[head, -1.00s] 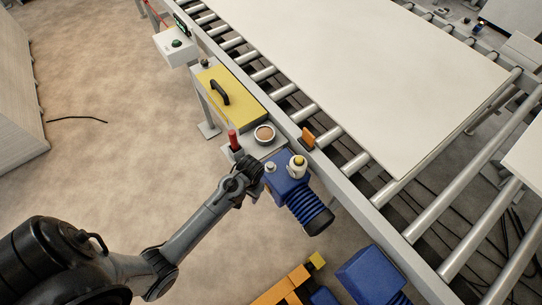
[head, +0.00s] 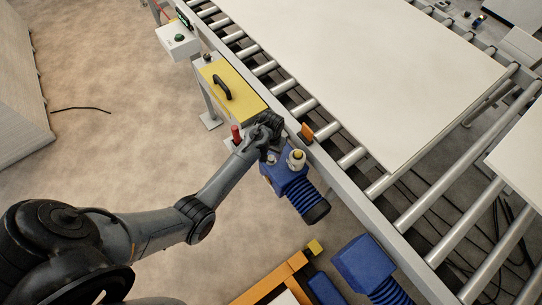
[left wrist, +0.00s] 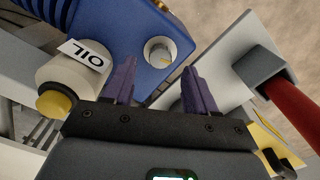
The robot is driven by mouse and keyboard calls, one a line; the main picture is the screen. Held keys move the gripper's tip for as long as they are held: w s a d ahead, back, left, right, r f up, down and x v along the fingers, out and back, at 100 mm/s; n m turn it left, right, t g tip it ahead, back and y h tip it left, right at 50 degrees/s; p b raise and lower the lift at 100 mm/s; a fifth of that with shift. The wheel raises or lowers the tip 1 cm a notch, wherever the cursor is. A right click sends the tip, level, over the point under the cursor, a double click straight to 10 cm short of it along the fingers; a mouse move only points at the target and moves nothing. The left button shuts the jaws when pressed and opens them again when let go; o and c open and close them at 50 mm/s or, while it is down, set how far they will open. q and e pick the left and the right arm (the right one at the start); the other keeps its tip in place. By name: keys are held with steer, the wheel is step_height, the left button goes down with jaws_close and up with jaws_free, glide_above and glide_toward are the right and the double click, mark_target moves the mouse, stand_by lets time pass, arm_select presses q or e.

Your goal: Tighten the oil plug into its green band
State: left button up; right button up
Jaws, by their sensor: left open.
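The oil plug (left wrist: 159,51) is a pale round cap with a small yellow mark, seated on the blue pump housing (left wrist: 115,30). No green band can be made out around it. In the left wrist view, my left gripper (left wrist: 158,78) is open and empty, its two dark purple fingers apart, with the plug beyond the gap between their tips. In the head view, my left gripper (head: 268,148) is over the near-left end of the blue pump (head: 296,190) and largely covers the plug. My right gripper is not in view.
A white bottle labelled OIL (left wrist: 75,75) with a yellow cap stands on the pump beside the plug. A red-handled item (head: 236,134) is close left of my gripper. A yellow-topped box (head: 232,88) and the roller conveyor (head: 318,118) lie beyond.

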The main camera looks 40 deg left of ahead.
mark_target(271, 158)
arm_select(q)
steer(key=shift+f, duration=1.8)
steer(key=c, duration=1.1)
steer(key=shift+o, duration=0.2)
steer(key=shift+r+m+p, duration=0.2)
steer(key=shift+m+p, duration=1.05)
steer(key=shift+m, duration=0.05)
steer(key=m+p, duration=0.1)
steer(key=m, duration=0.1)
steer(key=shift+f+m+p, duration=0.1)
steer(key=shift+m+p, duration=0.2)
steer(key=shift+p, duration=0.05)
steer(key=shift+m, duration=0.5)
steer(key=shift+f, duration=0.15)
